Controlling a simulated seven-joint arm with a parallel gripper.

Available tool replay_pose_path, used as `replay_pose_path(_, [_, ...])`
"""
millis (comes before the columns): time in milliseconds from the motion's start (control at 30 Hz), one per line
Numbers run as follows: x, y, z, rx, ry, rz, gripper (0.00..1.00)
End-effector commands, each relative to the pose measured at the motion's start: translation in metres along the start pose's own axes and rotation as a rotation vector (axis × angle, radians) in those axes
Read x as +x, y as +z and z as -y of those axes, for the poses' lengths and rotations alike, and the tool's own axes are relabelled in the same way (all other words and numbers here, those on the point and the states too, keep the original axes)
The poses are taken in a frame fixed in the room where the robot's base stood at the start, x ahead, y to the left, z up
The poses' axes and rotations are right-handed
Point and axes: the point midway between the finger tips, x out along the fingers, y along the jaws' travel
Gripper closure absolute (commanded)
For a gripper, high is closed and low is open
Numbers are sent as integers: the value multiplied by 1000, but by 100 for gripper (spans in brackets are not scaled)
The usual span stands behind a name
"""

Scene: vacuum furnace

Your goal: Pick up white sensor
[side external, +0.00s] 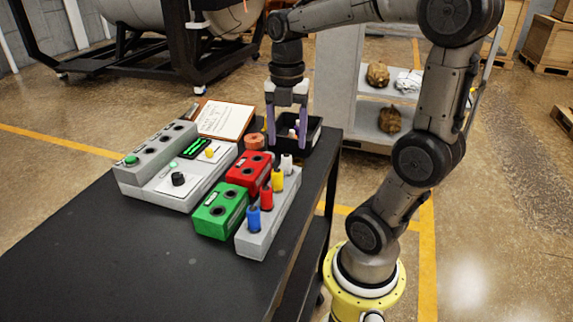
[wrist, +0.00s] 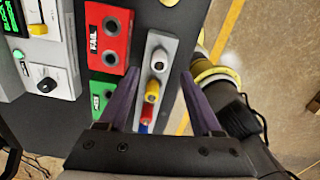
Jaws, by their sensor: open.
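The white sensor (side external: 286,164) stands upright at the far end of a grey rack (side external: 276,222), in line with a yellow sensor (side external: 278,181), a red sensor (side external: 266,199) and a blue sensor (side external: 252,219). My gripper (side external: 287,142) points down above the table, beyond the rack's far end, open and empty. In the wrist view, the white sensor (wrist: 158,59) shows just ahead of the open fingertips (wrist: 160,73), between their lines. The yellow sensor (wrist: 152,91) shows between the fingers. The fingers appear apart from the sensors.
A red FAIL block (side external: 249,173) and a green block (side external: 221,211) stand left of the rack. A black tray (side external: 316,136) sits behind my gripper, with an orange ring-shaped object (side external: 254,141) nearby. A grey control panel (side external: 180,190) and clipboard (side external: 224,120) lie farther left. The near table is clear.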

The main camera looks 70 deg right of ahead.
Motion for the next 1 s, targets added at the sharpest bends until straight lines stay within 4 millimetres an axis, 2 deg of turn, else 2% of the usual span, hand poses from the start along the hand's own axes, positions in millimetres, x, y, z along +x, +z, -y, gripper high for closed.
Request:
replay_pose_path(233, [18,0,0,0,-2,-1,34])
replay_pose_path(500, [55,0,-1,0,-2,-2,34])
replay_pose_path(833, [62,1,-1,0,1,1,34])
replay_pose_path(867, [62,1,-1,0,1,1,38])
replay_pose_path(1000, [61,1,-1,0,1,1,63])
